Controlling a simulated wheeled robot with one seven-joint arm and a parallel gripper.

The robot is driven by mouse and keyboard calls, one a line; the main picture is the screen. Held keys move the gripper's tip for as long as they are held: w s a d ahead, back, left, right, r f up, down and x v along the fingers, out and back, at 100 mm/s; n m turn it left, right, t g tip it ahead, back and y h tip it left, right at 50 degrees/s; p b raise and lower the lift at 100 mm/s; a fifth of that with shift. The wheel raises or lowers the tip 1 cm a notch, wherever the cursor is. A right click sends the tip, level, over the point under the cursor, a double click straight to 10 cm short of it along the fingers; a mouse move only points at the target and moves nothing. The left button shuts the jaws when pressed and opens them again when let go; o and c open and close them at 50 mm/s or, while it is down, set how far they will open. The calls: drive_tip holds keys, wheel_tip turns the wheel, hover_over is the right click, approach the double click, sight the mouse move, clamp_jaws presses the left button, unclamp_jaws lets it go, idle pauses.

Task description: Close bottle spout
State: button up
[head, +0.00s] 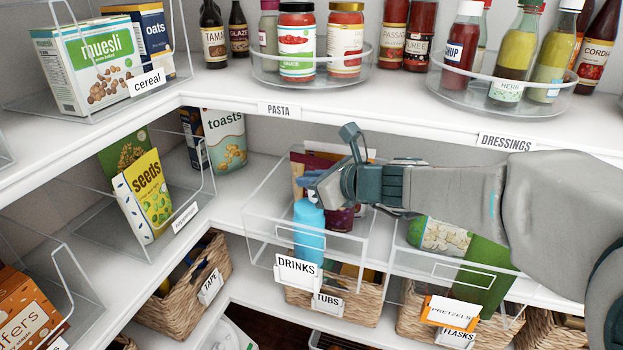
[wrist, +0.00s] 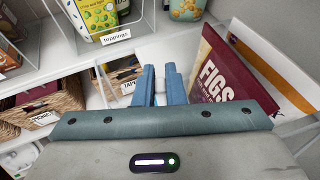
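A blue bottle (head: 309,232) stands upright in the clear bin labelled DRINKS (head: 262,226). My gripper (head: 306,181) is at the bottle's top, with its fingers pointing left and hiding most of the spout area. In the wrist view its two blue fingers (wrist: 159,82) are a narrow gap apart. Something pale shows in that gap; I cannot tell whether it is the spout or background. I cannot see the spout's position, or whether the fingers touch it.
A FIGS packet (wrist: 218,72) stands close to the right of the fingers in the wrist view. A clear bin with a green-and-white pack (head: 440,236) is below my arm. The DRESSINGS shelf edge (head: 400,125) runs behind and above. Wicker baskets (head: 345,305) sit below.

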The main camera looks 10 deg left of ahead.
drive_tip(key=shift+s+f+b, duration=0.1)
drive_tip(key=shift+f+b, duration=0.05)
drive_tip(key=shift+b, duration=0.4)
clamp_jaws()
drive_tip(key=shift+s+a+f+n+t+b, duration=0.25)
drive_tip(key=shift+n+b, duration=0.25)
drive_tip(key=shift+b, duration=0.55)
drive_tip(key=n+t+b, duration=0.1)
drive_tip(key=b, duration=0.3)
drive_tip(key=s+f+n+t+b, duration=0.1)
drive_tip(key=b, duration=0.3)
drive_tip(key=shift+s+a+n+h, duration=0.25)
drive_tip(key=shift+a+n+h, duration=0.05)
drive_tip(key=shift+n+h, duration=0.1)
drive_tip(key=n+t+b, duration=0.1)
drive_tip(key=b, duration=0.3)
drive_tip(key=s+f+n+t+b, duration=0.1)
drive_tip(key=n+b, duration=0.1)
drive_tip(key=b, duration=0.2)
drive_tip(key=shift+s+a+f+b, duration=0.15)
drive_tip(key=shift+a+b, duration=0.15)
drive_tip(key=shift+b, duration=0.05)
drive_tip(key=n+b, duration=0.1)
drive_tip(key=b, duration=0.1)
drive_tip(key=n+t+b, duration=0.1)
drive_tip(key=shift+s+a+f+b, duration=0.15)
drive_tip(key=shift+s+f+b, duration=0.05)
drive_tip(key=shift+b, duration=0.2)
drive_tip(key=shift+r, duration=0.1)
